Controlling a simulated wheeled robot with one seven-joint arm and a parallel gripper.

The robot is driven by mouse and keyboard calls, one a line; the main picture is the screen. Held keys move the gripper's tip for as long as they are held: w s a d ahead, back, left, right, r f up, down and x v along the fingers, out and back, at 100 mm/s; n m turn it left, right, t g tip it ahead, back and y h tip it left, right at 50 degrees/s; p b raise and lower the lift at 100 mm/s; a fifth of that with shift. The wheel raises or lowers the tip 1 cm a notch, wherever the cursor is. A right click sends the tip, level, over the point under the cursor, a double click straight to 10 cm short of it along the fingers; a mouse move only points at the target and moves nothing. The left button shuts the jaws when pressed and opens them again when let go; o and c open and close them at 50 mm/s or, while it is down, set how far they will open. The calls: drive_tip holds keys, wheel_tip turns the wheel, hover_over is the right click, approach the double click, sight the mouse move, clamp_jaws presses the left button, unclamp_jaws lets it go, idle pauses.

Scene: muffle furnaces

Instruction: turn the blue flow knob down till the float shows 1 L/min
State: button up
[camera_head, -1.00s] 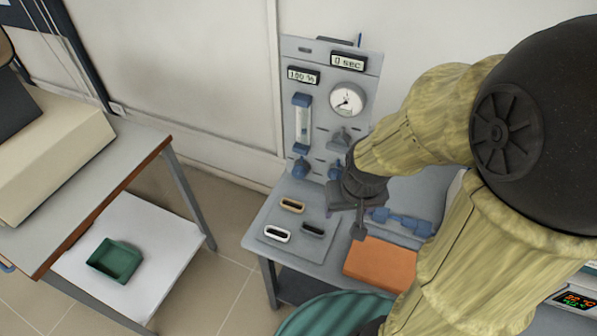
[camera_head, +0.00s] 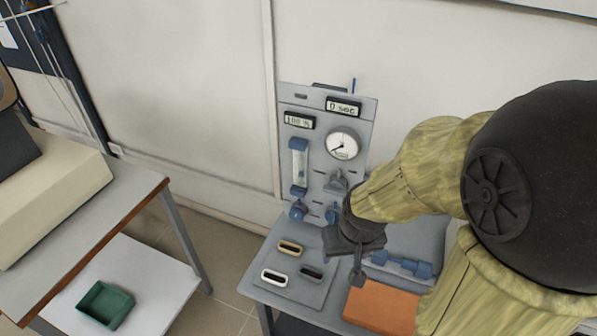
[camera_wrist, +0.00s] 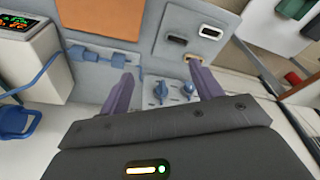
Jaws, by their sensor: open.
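A grey upright panel (camera_head: 318,130) carries a clear flow tube (camera_head: 299,160) with blue end caps. The float's reading is too small to make out. A blue knob (camera_head: 297,211) sits directly below the tube, seemingly the flow knob; a second blue knob (camera_head: 333,214) is to its right. In the wrist view two knobs, a right one (camera_wrist: 188,90) and a left one (camera_wrist: 161,91), show between the fingers. My gripper (camera_wrist: 161,70) is open and empty. In the head view my gripper (camera_head: 356,262) is right of and in front of the knobs, apart from them.
The panel also has a dial gauge (camera_head: 342,146), two small displays and a grey knob (camera_head: 337,183). Slotted holders (camera_head: 275,277), an orange block (camera_head: 382,305) and blue fittings (camera_head: 402,264) are on the bench. A green tray (camera_head: 105,304) is on a low shelf at left.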

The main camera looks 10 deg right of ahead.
idle(0.4)
